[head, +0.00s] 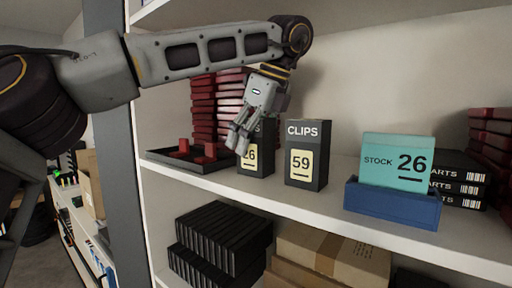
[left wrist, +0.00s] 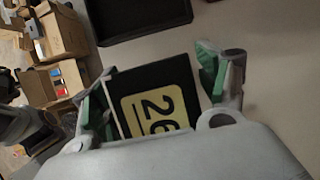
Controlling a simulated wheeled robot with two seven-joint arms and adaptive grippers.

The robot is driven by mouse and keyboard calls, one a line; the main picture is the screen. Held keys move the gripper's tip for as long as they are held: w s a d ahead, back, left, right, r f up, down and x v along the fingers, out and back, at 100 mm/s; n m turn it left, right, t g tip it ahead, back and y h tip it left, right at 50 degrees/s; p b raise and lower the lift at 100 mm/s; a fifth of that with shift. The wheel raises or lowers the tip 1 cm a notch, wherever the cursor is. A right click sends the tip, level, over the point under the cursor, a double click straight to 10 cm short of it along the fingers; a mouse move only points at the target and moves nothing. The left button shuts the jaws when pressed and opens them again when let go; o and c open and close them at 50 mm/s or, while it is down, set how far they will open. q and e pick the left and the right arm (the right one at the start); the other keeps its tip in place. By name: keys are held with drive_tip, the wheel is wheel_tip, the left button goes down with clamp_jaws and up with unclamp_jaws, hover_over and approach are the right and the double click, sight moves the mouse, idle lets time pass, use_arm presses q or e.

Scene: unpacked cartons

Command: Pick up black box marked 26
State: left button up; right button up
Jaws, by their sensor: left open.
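The black box marked 26 (head: 257,160) stands upright on the white shelf, with a yellow label on its front. My left gripper (head: 240,142) is in front of its upper left part and hides some of its lettering. In the left wrist view the box (left wrist: 150,90) shows between the two spread green-padded fingers of my left gripper (left wrist: 158,88), with its 26 label turned sideways. The left gripper is open; I cannot tell whether a finger touches the box. My right gripper is not in view.
A black CLIPS box marked 59 (head: 307,155) stands close on the right. A teal STOCK 26 card (head: 397,161) sits in a blue holder (head: 392,204). A dark tray (head: 190,161) with red pieces lies left, before stacked red boxes (head: 203,110).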

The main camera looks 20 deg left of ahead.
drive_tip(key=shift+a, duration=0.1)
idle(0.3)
use_arm(q)
drive_tip(key=c, duration=1.1)
drive_tip(key=shift+o, duration=0.2)
drive_tip(key=shift+a+r, duration=0.1)
drive_tip(key=shift+r, duration=0.05)
